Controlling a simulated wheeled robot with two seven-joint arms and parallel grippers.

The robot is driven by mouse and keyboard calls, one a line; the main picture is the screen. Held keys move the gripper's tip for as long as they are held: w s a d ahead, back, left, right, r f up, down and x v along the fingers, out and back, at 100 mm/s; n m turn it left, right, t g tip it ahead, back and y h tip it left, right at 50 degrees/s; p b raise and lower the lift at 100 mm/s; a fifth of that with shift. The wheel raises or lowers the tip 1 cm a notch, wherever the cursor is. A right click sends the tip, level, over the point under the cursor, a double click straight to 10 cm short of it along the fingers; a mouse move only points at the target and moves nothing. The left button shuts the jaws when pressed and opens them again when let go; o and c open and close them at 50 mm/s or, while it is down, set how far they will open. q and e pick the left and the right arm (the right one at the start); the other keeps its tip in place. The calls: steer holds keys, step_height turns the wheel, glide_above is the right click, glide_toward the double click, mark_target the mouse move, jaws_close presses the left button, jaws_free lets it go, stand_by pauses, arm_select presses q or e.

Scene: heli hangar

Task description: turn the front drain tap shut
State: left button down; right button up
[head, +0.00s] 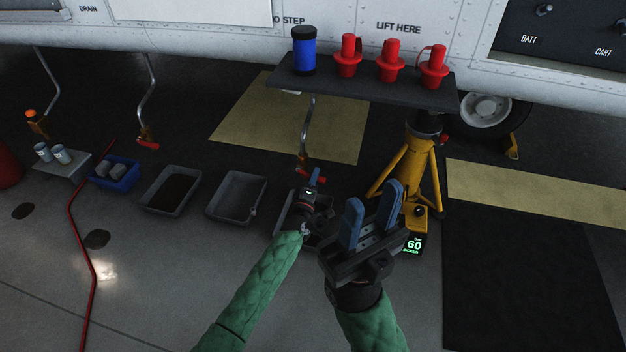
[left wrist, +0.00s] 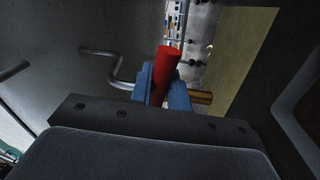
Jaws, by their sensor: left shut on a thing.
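The drain tap (head: 303,162) at the foot of the rightmost bent drain pipe (head: 306,130) hangs below the helicopter's belly. It has a brass body, seen in the left wrist view (left wrist: 203,97), and a red handle (left wrist: 166,73). My left gripper (head: 315,178) has its blue fingers closed around the red handle; in the left wrist view the handle stands slightly tilted between them (left wrist: 163,85). The finger and wrist hide part of the tap in the head view. My right gripper (head: 373,208) is open and empty, to the right and nearer me.
Two other drain pipes with taps hang at left (head: 148,142) (head: 38,122). Grey trays (head: 171,190) (head: 237,196) stand on the floor, with another partly hidden under my left gripper. A shelf (head: 360,88) with a blue can and red plugs is above; a yellow jack (head: 410,165) stands right.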

arm_select(q)
steer(key=shift+r+n+y, duration=0.2)
steer(key=shift+r+n, duration=0.05)
steer(key=shift+n, duration=0.4)
steer(key=shift+r+n+y, duration=0.2)
steer(key=shift+n, duration=0.45)
steer(key=c, duration=1.4)
jaws_free()
steer(key=shift+p+v, duration=0.95)
steer(key=shift+v, duration=3)
